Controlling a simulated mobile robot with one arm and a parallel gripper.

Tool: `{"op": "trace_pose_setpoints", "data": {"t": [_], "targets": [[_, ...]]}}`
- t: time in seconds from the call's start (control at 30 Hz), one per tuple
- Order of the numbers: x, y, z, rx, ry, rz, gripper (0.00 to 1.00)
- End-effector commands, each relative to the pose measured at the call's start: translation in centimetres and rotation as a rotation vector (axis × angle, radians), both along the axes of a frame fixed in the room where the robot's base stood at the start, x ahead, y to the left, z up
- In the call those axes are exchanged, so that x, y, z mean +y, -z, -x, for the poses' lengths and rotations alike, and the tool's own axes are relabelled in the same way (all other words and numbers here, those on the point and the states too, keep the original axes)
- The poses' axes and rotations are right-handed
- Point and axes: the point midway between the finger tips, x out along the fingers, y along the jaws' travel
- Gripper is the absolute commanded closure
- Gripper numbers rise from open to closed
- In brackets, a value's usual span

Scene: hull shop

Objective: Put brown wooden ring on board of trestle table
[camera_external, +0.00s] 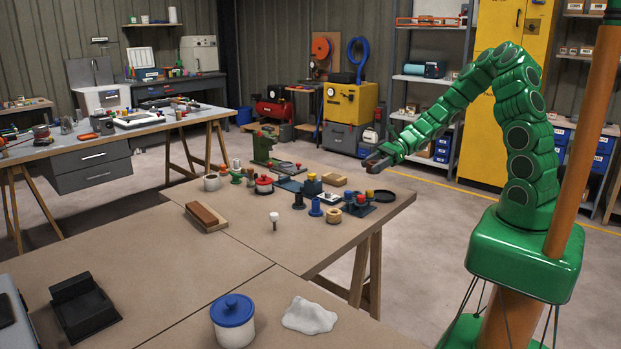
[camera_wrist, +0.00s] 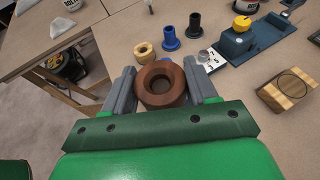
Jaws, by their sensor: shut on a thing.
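The brown wooden ring (camera_wrist: 161,83) is between the two grey fingers of my gripper (camera_wrist: 162,90) in the wrist view, and the gripper is shut on it. In the external view my gripper (camera_external: 376,162) is above the right part of the trestle table, and a small brownish thing shows at its fingers. The table's board (camera_external: 240,238) is tan with several objects on it. The ring is held above the board, apart from it. A lighter wooden ring (camera_wrist: 145,51) lies on the board just beyond my gripper in the wrist view.
Blue and black spools (camera_wrist: 170,38) stand near the lighter ring. A blue tool with a yellow knob (camera_wrist: 240,30) and a wooden block (camera_wrist: 289,90) are also on the board. A white tub with a blue lid (camera_external: 233,318) stands at the front. The board's front middle has bare room.

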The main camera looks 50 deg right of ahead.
Motion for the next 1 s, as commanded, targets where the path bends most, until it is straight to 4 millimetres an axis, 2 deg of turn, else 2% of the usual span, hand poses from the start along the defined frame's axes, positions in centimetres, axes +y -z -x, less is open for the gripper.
{"op": "trace_pose_setpoints", "data": {"t": [0.1, 0.3, 0.57, 0.77, 1.0], "targets": [[-2.3, -0.1, 0.6, -0.002, 0.033, -0.001, 0.73], [-5.0, -0.2, 1.5, -0.003, 0.073, -0.004, 0.73], [-6.5, -0.3, 2.1, -0.004, 0.096, -0.004, 0.73], [-6.6, 0.5, 0.5, -0.005, 0.095, -0.003, 0.73], [-6.6, 1.9, -2.7, -0.006, 0.095, -0.004, 0.73]]}}
